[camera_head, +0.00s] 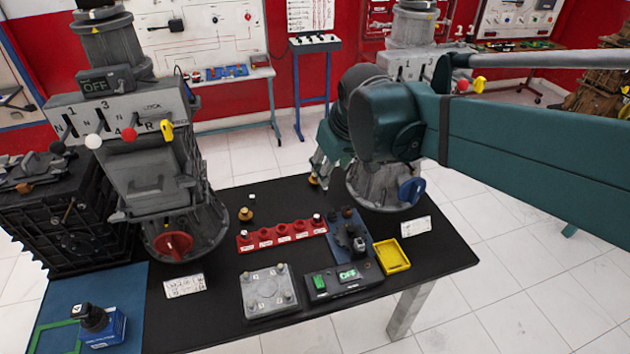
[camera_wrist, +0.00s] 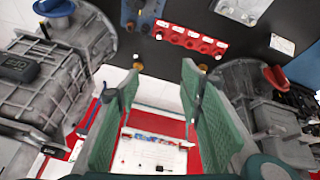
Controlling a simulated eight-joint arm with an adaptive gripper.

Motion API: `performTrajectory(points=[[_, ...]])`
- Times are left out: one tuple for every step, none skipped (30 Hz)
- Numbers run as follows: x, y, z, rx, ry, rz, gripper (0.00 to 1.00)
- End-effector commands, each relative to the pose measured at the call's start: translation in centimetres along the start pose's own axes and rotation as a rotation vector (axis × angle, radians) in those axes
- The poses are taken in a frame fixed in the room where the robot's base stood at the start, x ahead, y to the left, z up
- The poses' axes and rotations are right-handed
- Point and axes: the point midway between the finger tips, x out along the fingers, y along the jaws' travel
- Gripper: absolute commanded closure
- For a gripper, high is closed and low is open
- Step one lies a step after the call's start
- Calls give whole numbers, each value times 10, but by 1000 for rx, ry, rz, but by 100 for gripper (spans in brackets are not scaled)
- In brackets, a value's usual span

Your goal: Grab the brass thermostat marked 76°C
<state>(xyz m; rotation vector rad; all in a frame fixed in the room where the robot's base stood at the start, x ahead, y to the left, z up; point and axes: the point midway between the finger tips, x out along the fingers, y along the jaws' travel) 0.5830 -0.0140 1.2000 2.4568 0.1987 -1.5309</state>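Two small brass thermostats stand on the black table near its far edge in the head view. I cannot read a 76°C mark on either. My gripper (camera_wrist: 160,74) is open and empty, its green fingers spread wide. In the head view my arm hides much of it.
Gearbox housings (camera_head: 160,190) (camera_head: 385,185) flank the free strip of table. Nearer are a grey plate (camera_head: 268,291), a switch box (camera_head: 345,283), a blue stand (camera_head: 352,235) and a yellow tray (camera_head: 393,256). A white label card (camera_head: 185,286) lies at left.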

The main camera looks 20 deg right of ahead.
Motion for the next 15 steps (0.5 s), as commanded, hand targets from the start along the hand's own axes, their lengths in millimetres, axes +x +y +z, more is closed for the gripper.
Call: performTrajectory(points=[[4, 4, -9, -11, -7, -2, 62], [6, 5, -13, -20, -12, -3, 62], [10, 8, -18, -32, -18, -4, 62], [12, 9, -22, -39, -23, -6, 62], [15, 11, -26, -48, -28, -7, 62], [18, 13, -31, -59, -35, -9, 62], [21, 15, -35, -67, -39, -10, 62], [24, 17, -39, -75, -43, -12, 62], [27, 19, -44, -87, -50, -14, 62], [30, 21, -48, -95, -55, -16, 62], [33, 22, -52, -103, -60, -18, 62], [38, 25, -57, -115, -66, -20, 62], [41, 26, -60, -123, -70, -21, 62], [44, 28, -64, -131, -74, -23, 62], [49, 30, -69, -143, -80, -26, 62]])
